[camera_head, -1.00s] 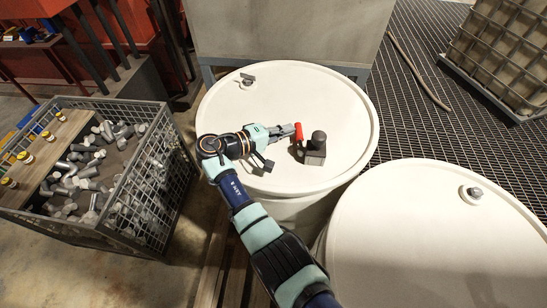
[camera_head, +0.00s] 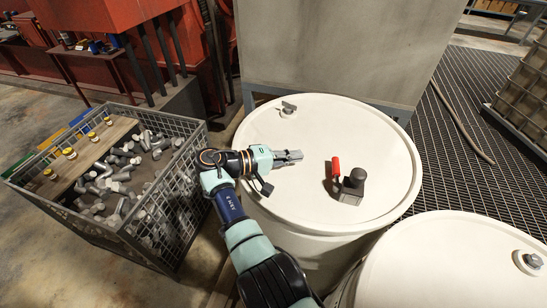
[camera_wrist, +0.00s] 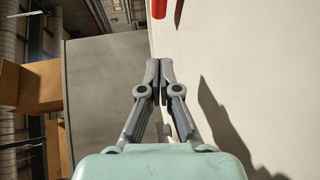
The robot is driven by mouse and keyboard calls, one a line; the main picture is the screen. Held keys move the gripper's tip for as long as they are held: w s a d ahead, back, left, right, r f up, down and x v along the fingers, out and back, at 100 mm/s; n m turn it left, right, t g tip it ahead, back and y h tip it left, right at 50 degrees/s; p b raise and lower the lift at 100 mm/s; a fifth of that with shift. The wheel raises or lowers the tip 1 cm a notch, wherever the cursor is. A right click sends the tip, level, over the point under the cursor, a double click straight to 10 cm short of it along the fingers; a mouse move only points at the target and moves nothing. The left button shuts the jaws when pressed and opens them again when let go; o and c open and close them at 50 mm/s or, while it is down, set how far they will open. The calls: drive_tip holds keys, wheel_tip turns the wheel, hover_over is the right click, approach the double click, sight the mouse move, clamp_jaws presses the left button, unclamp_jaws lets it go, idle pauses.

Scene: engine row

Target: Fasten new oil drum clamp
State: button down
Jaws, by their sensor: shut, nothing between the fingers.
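The clamp is a dark grey block with a rounded knob (camera_head: 352,184) and a red handle (camera_head: 336,169). It sits on the right part of the near white drum's lid (camera_head: 300,205). The red handle stands upright beside the knob. My gripper (camera_head: 300,156) is above the lid, left of the clamp and apart from it. Its fingers are closed together with nothing between them. In the wrist view my gripper (camera_wrist: 159,62) is shut, and the end of the red handle (camera_wrist: 159,8) shows ahead at the top edge. The clamp's base is out of that view.
A second white drum (camera_head: 450,270) stands at the lower right, with a small cap (camera_head: 528,262). Another small cap (camera_head: 288,107) is at the near drum's back rim. A wire-mesh crate (camera_head: 180,215) of grey parts stands left. A grey tank wall (camera_head: 335,55) rises behind.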

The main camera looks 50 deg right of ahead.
drive_tip(key=w+b, duration=0.1)
drive_tip(key=w+a+b, duration=0.1)
drive_tip(key=b, duration=0.1)
drive_tip(key=w+a+b, duration=0.1)
drive_tip(key=shift+w+f+b, duration=0.15)
drive_tip(key=shift+f+b, duration=0.15)
drive_tip(key=shift+b, duration=0.05)
drive_tip(key=b, duration=0.2)
drive_tip(key=w+b, duration=0.1)
drive_tip(key=b, duration=0.2)
drive_tip(key=shift+a+r, duration=0.25)
drive_tip(key=shift+w+a+r+b, duration=0.25)
drive_tip(key=shift+r+b, duration=0.35)
drive_tip(key=shift+b, duration=0.4)
